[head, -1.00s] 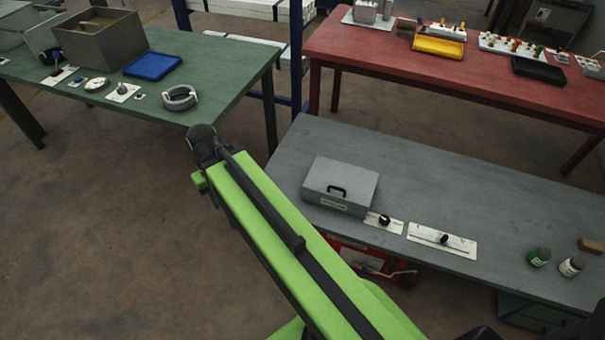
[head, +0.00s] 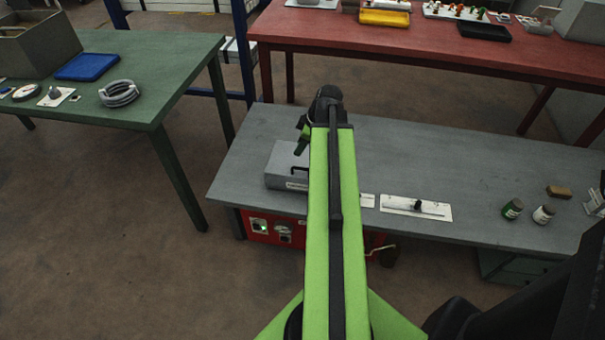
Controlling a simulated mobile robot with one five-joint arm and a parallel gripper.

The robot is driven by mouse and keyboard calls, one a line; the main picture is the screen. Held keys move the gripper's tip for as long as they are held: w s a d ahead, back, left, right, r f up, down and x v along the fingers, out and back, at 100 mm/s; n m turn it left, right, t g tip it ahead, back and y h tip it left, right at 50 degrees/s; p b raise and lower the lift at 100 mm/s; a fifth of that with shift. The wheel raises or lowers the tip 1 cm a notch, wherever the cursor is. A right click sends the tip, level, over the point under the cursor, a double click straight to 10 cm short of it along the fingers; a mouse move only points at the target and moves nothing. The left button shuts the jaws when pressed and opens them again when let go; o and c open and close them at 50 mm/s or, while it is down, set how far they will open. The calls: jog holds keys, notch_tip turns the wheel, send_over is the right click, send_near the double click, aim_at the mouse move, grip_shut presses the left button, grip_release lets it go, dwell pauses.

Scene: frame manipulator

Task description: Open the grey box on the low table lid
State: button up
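The grey box (head: 281,163) sits on the low grey table (head: 420,165), left of its middle. Its lid looks shut where I can see it. Part of its black handle shows at the front, beside my green arm. The arm hides the box's right part. The end of my arm reaches over the table, above and beyond the box. A small dark part, which looks like my gripper (head: 301,146), hangs at the left of the arm's end, over the box in the picture. Its fingers are too small and hidden to tell open from shut, or whether it touches the box.
A white slider plate (head: 415,207) lies right of the arm, with a green jar (head: 512,209) and a white jar (head: 543,214) farther right. A red unit (head: 270,229) is under the table. A green table (head: 150,105) stands left, a red table (head: 430,45) behind.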

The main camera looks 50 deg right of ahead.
send_near(301, 169)
jog(key=shift+n+t, duration=0.4)
jog(key=b+x, duration=0.8)
jog(key=b, duration=0.8)
jog(key=shift+r, duration=0.1)
grip_shut()
